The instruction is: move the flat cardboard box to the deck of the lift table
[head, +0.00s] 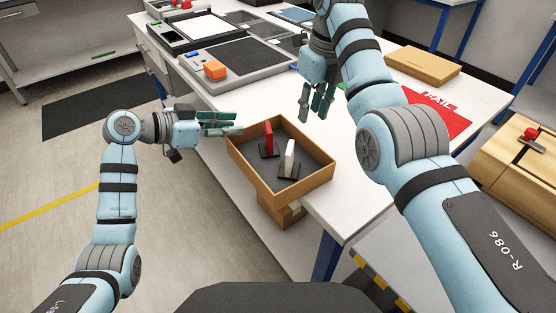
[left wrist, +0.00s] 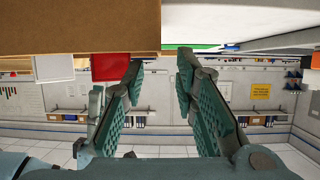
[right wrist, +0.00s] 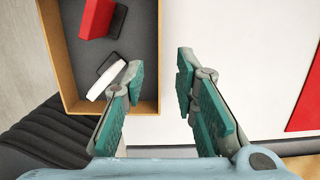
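The flat cardboard box (head: 422,65) lies closed on the white table, at the far right beyond the red mat. A grey surface with a yellow-and-black striped edge (head: 366,276) shows low at the right, partly behind my right arm; I cannot tell for sure that it is the lift table's deck. My left gripper (head: 238,124) is open and empty, beside the left rim of an open wooden-coloured tray; its spread fingers show in the left wrist view (left wrist: 158,75). My right gripper (head: 316,108) is open and empty above the white table, short of the cardboard box.
The open tray (head: 318,183) at the table's near edge holds a red piece (head: 268,138) and a white piece (head: 290,158) on dark bases. A red mat (head: 440,112) lies on the table. An orange block (head: 215,69) sits on a grey device. Wooden boxes (head: 515,185) stand right.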

